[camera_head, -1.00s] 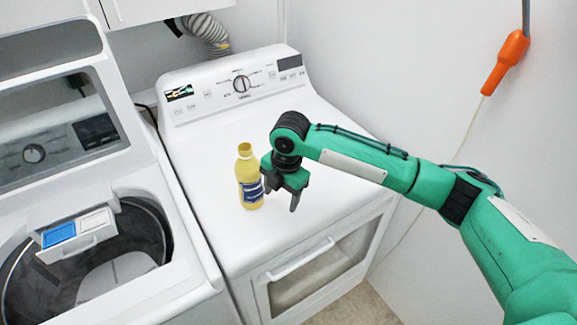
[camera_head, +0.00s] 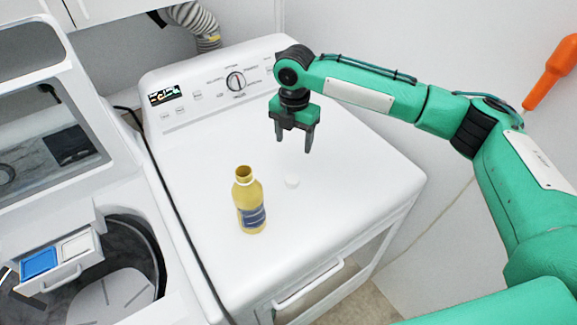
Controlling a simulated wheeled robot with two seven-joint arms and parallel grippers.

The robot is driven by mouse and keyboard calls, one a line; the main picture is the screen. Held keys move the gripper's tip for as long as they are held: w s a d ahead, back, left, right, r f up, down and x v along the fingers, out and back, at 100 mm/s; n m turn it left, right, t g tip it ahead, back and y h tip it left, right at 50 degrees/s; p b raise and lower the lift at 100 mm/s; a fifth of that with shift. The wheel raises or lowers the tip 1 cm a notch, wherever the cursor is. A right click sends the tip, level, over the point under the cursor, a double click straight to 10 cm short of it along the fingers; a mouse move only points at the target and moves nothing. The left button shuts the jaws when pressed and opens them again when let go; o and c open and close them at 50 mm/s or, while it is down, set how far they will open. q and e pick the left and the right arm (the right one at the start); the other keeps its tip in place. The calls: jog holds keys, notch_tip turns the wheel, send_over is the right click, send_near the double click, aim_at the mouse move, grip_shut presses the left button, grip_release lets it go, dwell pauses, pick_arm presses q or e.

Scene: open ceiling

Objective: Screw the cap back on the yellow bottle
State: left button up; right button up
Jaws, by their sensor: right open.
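The yellow bottle (camera_head: 251,207) stands upright and uncapped on the white dryer top, with a blue label low on its side. A small white cap (camera_head: 292,181) lies on the dryer top, just right of the bottle and apart from it. My right gripper (camera_head: 293,146) points down with its fingers apart and empty. It appears above and behind the cap, to the upper right of the bottle, touching neither. My left gripper is not in view.
The dryer (camera_head: 350,175) has a control panel at the back and free top surface around the bottle. The open washer (camera_head: 75,230) with its pulled-out drawer (camera_head: 58,262) is at the left. A dark cable (camera_head: 165,205) runs between the machines. An orange handle (camera_head: 551,71) hangs at the right.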

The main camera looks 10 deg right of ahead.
jog(key=p, duration=0.2)
send_over(293, 178)
jog(key=f, duration=0.7)
jog(key=shift+w+d+f, duration=0.1)
jog(key=shift+w, duration=0.25)
jog(key=shift+f, duration=0.5)
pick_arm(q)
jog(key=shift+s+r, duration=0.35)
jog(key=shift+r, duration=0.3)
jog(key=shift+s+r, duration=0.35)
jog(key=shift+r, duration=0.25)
pick_arm(e)
jog(key=shift+f+p, duration=0.1)
jog(key=shift+p, duration=0.3)
jog(key=f+p, duration=0.1)
jog(key=f, duration=0.1)
jog(key=f+p, duration=0.1)
jog(key=f, duration=0.1)
jog(key=shift+s+p, duration=0.3)
jog(key=shift+s, duration=0.1)
jog(key=shift+f, duration=0.5)
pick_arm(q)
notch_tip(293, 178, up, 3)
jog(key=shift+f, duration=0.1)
